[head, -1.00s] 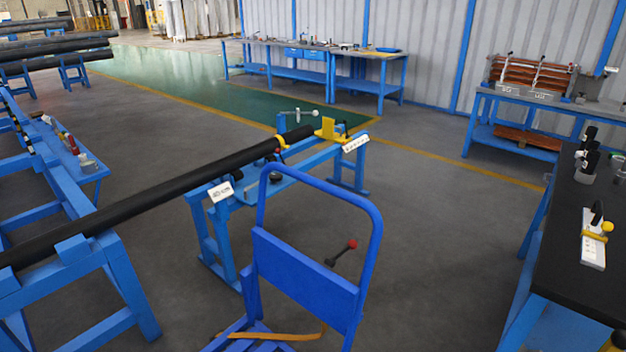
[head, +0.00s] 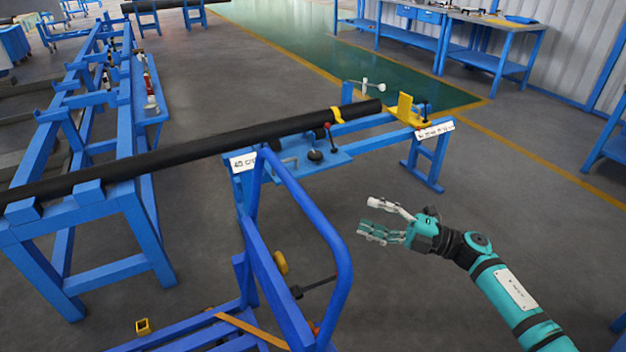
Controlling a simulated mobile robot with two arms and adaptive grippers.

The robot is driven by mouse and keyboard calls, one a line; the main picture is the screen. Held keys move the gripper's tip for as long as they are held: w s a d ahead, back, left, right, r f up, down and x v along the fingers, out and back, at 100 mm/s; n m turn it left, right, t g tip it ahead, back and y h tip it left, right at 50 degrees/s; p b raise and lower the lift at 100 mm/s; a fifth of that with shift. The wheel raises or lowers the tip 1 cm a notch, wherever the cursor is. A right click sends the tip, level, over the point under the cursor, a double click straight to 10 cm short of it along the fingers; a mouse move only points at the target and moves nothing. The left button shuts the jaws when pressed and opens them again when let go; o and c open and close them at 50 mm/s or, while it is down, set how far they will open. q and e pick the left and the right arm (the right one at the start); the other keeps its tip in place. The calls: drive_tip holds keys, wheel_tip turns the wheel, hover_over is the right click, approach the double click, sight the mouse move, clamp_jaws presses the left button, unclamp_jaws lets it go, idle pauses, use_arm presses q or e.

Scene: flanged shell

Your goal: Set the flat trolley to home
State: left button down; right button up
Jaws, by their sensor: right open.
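The blue flat trolley (head: 178,340) stands at the bottom centre of the head view, with its tall looped push handle (head: 345,255) upright at its right end. An orange strap (head: 250,329) lies across its slatted deck. A dark lever (head: 315,287) shows through the handle frame. My right gripper (head: 368,218) is open and empty, to the right of the handle's upper part in the picture and apart from it. The trolley's lower front is cut off by the picture edge. My left gripper is not in view.
A long black pipe (head: 190,150) rests on blue stands (head: 130,225) and reaches a blue bench (head: 330,158) with a yellow stop (head: 402,110) behind the trolley. Workbenches (head: 470,40) stand at the back. Grey floor (head: 500,190) is clear to the right.

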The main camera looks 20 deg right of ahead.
drive_tip(key=n+p, duration=0.1)
drive_tip(key=p, duration=0.1)
approach(297, 190)
drive_tip(key=shift+g, duration=0.3)
drive_tip(key=x, duration=0.3)
drive_tip(key=w+x, duration=0.1)
drive_tip(key=x, duration=0.2)
drive_tip(key=d+f+p+x, duration=0.1)
drive_tip(key=x, duration=0.2)
drive_tip(key=shift+w, duration=0.3)
drive_tip(key=shift+w+a, duration=0.35)
drive_tip(key=shift+a, duration=0.25)
drive_tip(key=shift+c, duration=0.4)
clamp_jaws()
